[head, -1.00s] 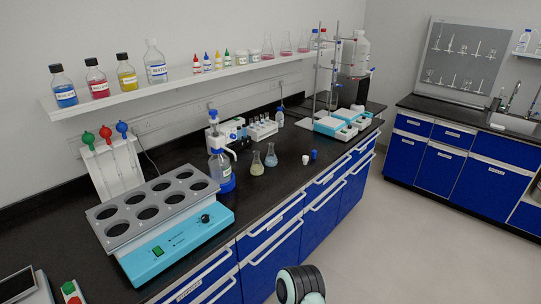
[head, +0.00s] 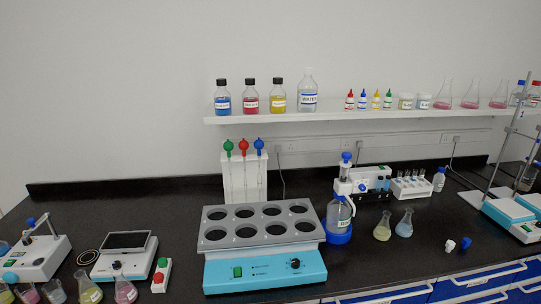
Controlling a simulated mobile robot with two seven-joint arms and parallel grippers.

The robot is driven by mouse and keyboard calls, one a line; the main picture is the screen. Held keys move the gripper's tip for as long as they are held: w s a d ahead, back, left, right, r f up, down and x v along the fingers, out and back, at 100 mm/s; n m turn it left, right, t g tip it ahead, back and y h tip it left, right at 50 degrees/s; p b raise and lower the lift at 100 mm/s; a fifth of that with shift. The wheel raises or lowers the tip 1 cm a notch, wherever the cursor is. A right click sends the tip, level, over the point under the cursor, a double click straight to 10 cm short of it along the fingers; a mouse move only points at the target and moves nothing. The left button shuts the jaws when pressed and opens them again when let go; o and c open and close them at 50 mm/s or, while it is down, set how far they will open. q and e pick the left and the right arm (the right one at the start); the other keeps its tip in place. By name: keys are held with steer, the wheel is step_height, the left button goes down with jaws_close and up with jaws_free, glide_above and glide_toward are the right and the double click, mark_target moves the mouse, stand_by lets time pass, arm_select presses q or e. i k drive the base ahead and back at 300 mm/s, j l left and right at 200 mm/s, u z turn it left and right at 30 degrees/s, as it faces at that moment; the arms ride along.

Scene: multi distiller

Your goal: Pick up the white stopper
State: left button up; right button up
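The white stopper (head: 450,245) is a small white piece on the black bench top in the head view, at the right, near the bench's front edge. A blue stopper (head: 466,243) lies just to its right. Neither of my grippers shows in this view, so I cannot see what they hold.
Two flasks with yellowish (head: 382,231) and bluish (head: 404,229) liquid stand left of the stopper. Behind are a dispenser bottle (head: 340,215) and a vial rack (head: 411,188). A water bath (head: 265,270) fills the middle.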

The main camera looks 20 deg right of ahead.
mark_target(450, 245)
steer(key=l+u, duration=0.15)
steer(key=l, duration=0.2)
steer(key=k+l+u, duration=0.15)
steer(key=l, duration=0.2)
steer(key=k+l+u, duration=0.1)
steer(key=l, duration=0.25)
steer(key=k+l, duration=0.1)
steer(key=l, duration=0.25)
steer(key=k+l, duration=0.1)
steer(key=l, duration=0.25)
steer(key=k+l+u, duration=0.1)
steer(key=l, duration=0.3)
steer(key=k+l, duration=0.15)
steer(key=l, duration=0.2)
steer(key=k+l+u, duration=0.1)
steer(key=l, duration=0.25)
steer(key=k+l, duration=0.15)
steer(key=l, duration=0.2)
